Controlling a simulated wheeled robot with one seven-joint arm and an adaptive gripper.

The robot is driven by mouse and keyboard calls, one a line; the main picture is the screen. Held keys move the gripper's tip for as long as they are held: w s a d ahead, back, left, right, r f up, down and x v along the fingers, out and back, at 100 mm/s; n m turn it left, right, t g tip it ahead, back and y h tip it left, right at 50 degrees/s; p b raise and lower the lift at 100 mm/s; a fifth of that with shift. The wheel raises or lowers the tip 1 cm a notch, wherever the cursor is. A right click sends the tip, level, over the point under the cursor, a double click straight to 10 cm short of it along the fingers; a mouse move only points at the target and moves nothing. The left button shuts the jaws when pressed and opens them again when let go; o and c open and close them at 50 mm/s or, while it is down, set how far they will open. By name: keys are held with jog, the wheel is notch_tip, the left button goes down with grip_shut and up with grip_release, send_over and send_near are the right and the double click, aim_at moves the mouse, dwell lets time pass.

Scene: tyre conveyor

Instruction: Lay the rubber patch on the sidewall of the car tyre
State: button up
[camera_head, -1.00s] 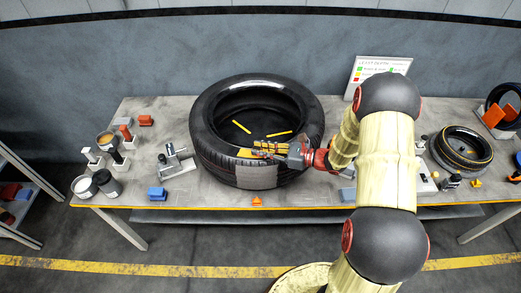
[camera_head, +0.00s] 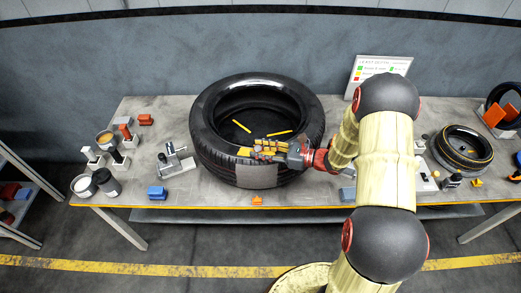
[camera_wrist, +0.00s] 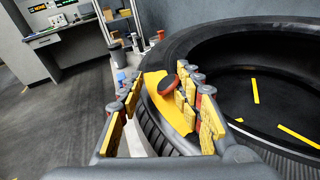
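The large black car tyre (camera_head: 215,137) lies flat on the bench. In the wrist view, its sidewall and tread (camera_wrist: 153,125) pass below my gripper. A flat yellow marking (camera_wrist: 178,116) shows on the near sidewall. A dark reddish-brown rounded piece (camera_wrist: 167,85), probably the rubber patch, appears over it, between my fingers and beside the right one; I cannot tell whether it touches the sidewall. My gripper (camera_wrist: 160,80) is open, with a clear gap between the piece and the left finger. In the head view, my gripper (camera_head: 264,149) is over the near sidewall and hides the patch.
A grey plate (camera_head: 250,177) stands at the tyre's front. A metal stand (camera_head: 175,161), a blue block (camera_head: 157,193) and several small containers are to the left. A smaller wheel (camera_head: 463,147) is to the right. Yellow strips (camera_head: 242,126) lie inside the tyre.

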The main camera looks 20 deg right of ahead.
jog(key=shift+s+f, duration=0.25)
jog(key=shift+f, duration=0.25)
jog(key=shift+r+p, duration=0.35)
jog(key=shift+r, duration=0.15)
jog(key=r+v, duration=0.1)
jog(key=v, duration=1.1)
jog(key=s+a+r+n+g+h, duration=0.4)
jog(key=s+a+r+n+g, duration=0.6)
jog(key=a+n, duration=0.45)
jog(key=s+d+r+n+t+h, duration=0.4)
jog(key=s+r+n+h, duration=0.4)
jog(key=s+r+n, duration=0.3)
jog(key=shift+n+t+h+p, duration=0.3)
jog(key=shift+n+t+p, duration=0.1)
jog(key=shift+n+t, duration=0.45)
jog(key=shift+s+r, duration=0.1)
jog(key=shift+r, duration=0.05)
